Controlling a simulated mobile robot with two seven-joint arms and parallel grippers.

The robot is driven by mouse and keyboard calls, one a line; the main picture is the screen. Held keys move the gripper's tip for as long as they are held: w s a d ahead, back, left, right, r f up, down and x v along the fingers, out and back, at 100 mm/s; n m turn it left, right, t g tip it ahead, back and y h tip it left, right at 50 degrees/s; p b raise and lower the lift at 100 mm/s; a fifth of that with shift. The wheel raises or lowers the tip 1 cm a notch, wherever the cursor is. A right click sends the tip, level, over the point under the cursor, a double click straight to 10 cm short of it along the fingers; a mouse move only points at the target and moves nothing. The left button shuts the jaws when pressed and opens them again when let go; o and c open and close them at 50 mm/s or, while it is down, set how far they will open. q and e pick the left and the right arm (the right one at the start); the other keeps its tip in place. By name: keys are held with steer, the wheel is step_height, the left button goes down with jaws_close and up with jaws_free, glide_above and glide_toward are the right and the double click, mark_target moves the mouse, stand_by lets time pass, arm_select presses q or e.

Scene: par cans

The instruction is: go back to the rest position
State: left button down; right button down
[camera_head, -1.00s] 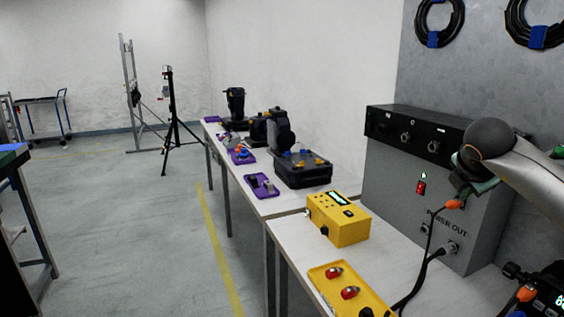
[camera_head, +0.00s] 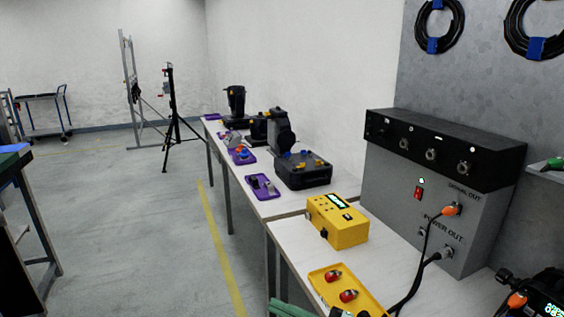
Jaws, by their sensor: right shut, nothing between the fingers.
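My left gripper is not in view. The grey power box (camera_head: 425,190) with a black top panel stands against the wall at right. An orange plug (camera_head: 452,209) sits at its SIGNAL OUT socket, and a black plug (camera_head: 446,253) sits at POWER OUT. No arm is in front of the box.
The white bench (camera_head: 384,243) bears a yellow device (camera_head: 337,222) and a yellow tray (camera_head: 368,301) with red connectors. A dark device with an orange plug (camera_head: 516,300) is at lower right. Purple trays and black fixtures line the far table. Open floor (camera_head: 130,220) lies left.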

steer(key=s+d+f+m+t+h+p, duration=0.1)
steer(key=s+d+f+m+t+h, duration=0.15)
steer(key=d+f+m+h, duration=0.45)
steer(key=s+d+f+m+t+h+p, duration=0.1)
steer(key=s+d+f+m+t+h, duration=0.1)
steer(key=d+f+m+t+h, duration=0.5)
steer(key=s+d+f+m+g, duration=0.1)
steer(key=s+f+m+g, duration=0.2)
steer(key=s, duration=0.5)
steer(key=s+d+f+m+g+h+p, duration=0.1)
steer(key=s+f+m+g, duration=0.2)
steer(key=s+f+g, duration=0.2)
steer(key=s+f, duration=0.3)
steer(key=shift+d+f+m+g, duration=0.2)
steer(key=shift+d+m+g, duration=0.05)
steer(key=shift+m+g, duration=0.15)
